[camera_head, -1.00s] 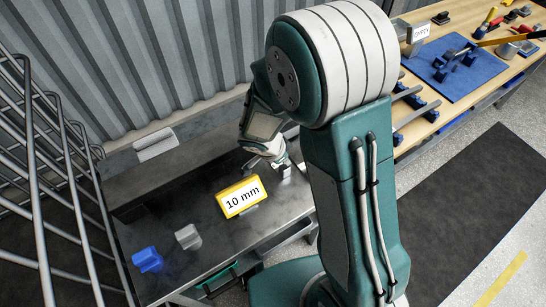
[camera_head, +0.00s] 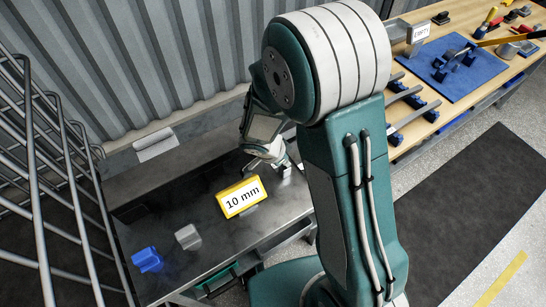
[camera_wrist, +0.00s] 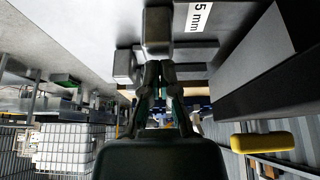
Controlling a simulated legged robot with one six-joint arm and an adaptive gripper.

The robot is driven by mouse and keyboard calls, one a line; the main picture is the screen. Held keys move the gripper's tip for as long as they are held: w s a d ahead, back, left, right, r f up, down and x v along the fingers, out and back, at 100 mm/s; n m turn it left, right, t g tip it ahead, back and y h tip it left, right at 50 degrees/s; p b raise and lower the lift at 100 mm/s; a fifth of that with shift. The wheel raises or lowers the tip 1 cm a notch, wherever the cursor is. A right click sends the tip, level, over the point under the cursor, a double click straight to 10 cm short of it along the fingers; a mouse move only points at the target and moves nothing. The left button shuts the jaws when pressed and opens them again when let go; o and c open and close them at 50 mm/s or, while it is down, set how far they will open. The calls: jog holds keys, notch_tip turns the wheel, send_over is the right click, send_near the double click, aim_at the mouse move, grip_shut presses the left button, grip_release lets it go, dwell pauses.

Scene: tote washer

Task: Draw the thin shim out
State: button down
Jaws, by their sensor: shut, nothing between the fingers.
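My gripper (camera_head: 272,166) is over the far right part of the dark metal bench, partly hidden behind my own arm. In the wrist view my gripper's (camera_wrist: 159,72) fingertips come together, shut and empty. A grey block (camera_wrist: 157,28) lies just beyond the fingertips there; I cannot tell whether they touch it. A white label reading "5 mm" (camera_wrist: 198,17) is beside it. No thin shim can be made out for certain in either view.
A yellow-edged "10 mm" sign (camera_head: 241,198) stands on the bench (camera_head: 165,215), with a grey block (camera_head: 188,236) and a blue block (camera_head: 147,260) to its left. A wire rack (camera_head: 40,150) stands left. A wooden workbench (camera_head: 440,100) with a blue mat is at right.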

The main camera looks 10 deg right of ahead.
jog(key=shift+f, duration=0.15)
jog(key=shift+s, duration=0.1)
jog(key=shift+s+d, duration=0.4)
jog(key=shift+s, duration=0.55)
jog(key=shift+s+d, duration=0.45)
jog(key=shift+s, duration=0.55)
jog(key=shift+s+d, duration=0.4)
jog(key=shift+s, duration=0.55)
notch_tip(320, 180, up, 6)
dwell(0.5)
